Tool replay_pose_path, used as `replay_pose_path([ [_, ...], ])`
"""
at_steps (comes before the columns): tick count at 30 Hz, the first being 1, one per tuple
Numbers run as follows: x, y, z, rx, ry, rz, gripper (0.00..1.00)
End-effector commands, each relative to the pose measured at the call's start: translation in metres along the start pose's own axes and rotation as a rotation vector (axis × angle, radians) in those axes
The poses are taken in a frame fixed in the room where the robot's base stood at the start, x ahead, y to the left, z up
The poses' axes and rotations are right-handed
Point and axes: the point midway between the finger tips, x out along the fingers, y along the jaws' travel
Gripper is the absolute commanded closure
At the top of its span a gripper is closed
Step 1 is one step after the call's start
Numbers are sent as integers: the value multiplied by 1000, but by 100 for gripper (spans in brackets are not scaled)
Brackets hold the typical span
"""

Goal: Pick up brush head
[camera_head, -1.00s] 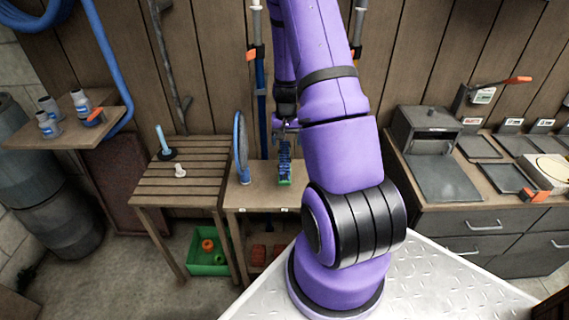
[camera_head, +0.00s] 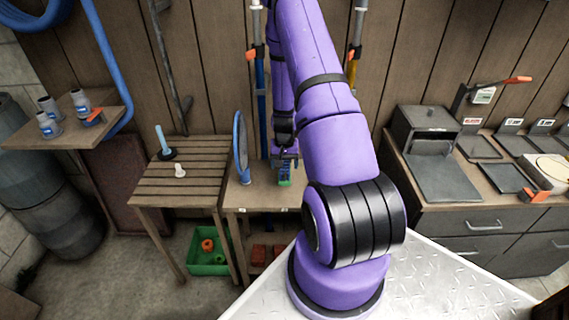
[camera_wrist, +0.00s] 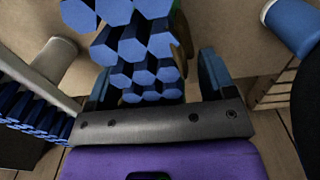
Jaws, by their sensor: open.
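The likely brush head (camera_head: 285,180) is a small blue and green piece on the low wooden table, partly hidden by my gripper (camera_head: 285,158) in the head view. In the wrist view, a cluster of blue hexagonal tufts (camera_wrist: 145,50), which I take to be the same brush head, lies between the two dark fingers. My gripper (camera_wrist: 155,78) is open around the cluster, with a gap visible on the right side. Whether either finger touches it is unclear. A strip of green shows behind the tufts.
A blue oval hoop (camera_head: 240,148) stands on the table close to the left of my gripper. A slatted wooden table (camera_head: 190,190) adjoins on the left. Another row of blue tufts (camera_wrist: 35,118) shows at left in the wrist view, and a blue-topped cylinder (camera_wrist: 292,25) at right.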

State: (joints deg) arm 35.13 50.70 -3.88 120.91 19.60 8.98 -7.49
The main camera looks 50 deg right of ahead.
Motion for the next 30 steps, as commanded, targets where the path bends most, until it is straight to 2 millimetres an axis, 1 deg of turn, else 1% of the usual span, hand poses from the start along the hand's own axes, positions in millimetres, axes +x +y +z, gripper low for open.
replay_pose_path([
  [21,6,0,0,1,0,0,23],
  [22,6,0,0,1,0,0,26],
  [23,6,0,0,1,0,0,33],
  [24,6,0,0,1,0,0,42],
  [26,6,0,0,1,0,0,56],
  [27,6,0,0,1,0,0,65],
  [30,6,0,0,1,0,0,85],
])
